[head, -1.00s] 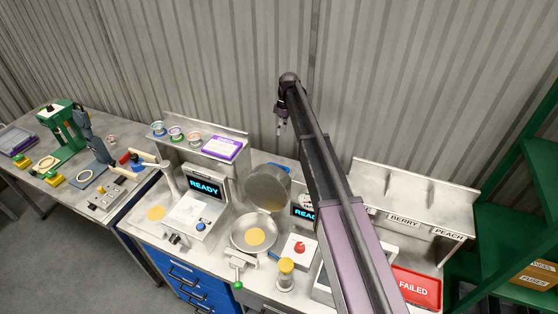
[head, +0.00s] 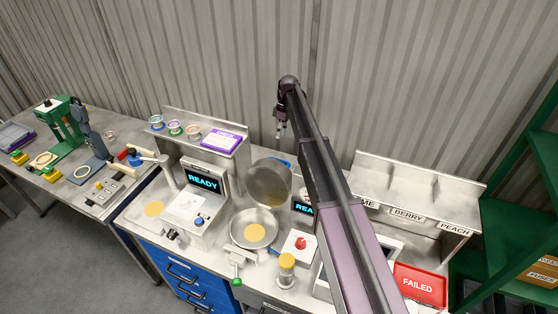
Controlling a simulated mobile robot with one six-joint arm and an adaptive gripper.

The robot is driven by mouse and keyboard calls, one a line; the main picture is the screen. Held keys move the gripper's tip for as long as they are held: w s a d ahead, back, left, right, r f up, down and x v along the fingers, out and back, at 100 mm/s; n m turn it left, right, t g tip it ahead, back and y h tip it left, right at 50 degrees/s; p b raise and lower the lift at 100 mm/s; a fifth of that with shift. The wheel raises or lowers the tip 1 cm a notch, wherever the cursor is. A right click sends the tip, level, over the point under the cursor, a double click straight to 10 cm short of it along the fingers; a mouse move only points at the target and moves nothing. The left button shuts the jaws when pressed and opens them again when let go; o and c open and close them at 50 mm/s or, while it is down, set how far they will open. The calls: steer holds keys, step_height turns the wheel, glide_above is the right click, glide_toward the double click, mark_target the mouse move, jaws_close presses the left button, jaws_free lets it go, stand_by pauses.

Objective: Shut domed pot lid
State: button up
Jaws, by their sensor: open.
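The domed pot lid (head: 269,184) stands raised on its hinge side behind the round pot (head: 240,229). The pot is open, and a yellow disc (head: 254,233) shows inside it. A green-knobbed handle (head: 237,281) sticks out at the pot's front. My gripper (head: 281,131) hangs at the end of my arm, above and behind the lid in the picture, and appears apart from it. It is small in view, open, and holds nothing that I can see.
My arm crosses the bench and hides part of a second display. A READY machine (head: 197,200) stands left of the pot. A red-button box (head: 299,245) and a yellow-topped jar (head: 286,269) stand to its right. A red FAILED tray (head: 420,285) lies at the right.

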steer(key=shift+b+x, duration=4.3)
steer(key=shift+x, duration=0.65)
steer(key=shift+s, duration=0.1)
jaws_close()
steer(key=shift+d, duration=0.25)
steer(key=shift+s+a+r, duration=0.15)
steer(key=shift+a, duration=0.2)
